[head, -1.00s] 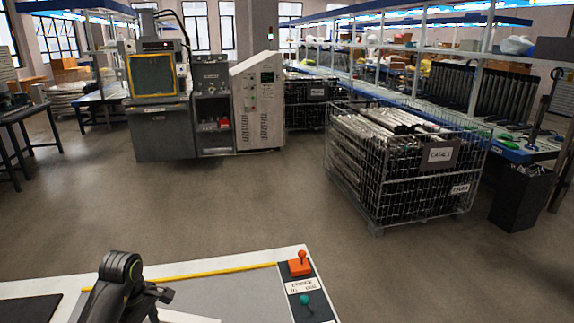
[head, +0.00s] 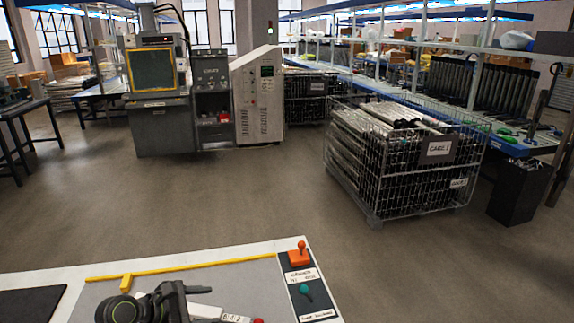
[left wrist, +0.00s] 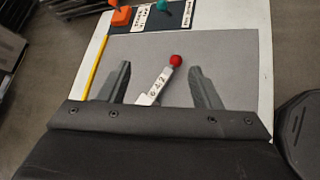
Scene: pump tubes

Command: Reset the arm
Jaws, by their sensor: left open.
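My left gripper (head: 190,292) is over the grey top of the white-edged workbench (head: 70,275) at the bottom of the head view. In the left wrist view its two dark fingers (left wrist: 159,70) stand wide apart. Between them in that picture is a white numbered tag with a red ball (left wrist: 176,60); the fingers do not close on it. The tag and red ball (head: 258,321) also show at the bottom edge of the head view. My right gripper is not in view.
An orange lever block (head: 299,257) and a green-knobbed lever (head: 306,291) stand on the bench's right end. A yellow strip (head: 200,267) edges the grey top. Beyond is open floor, a wire cage of tubes (head: 375,200) and a grey machine (head: 165,125).

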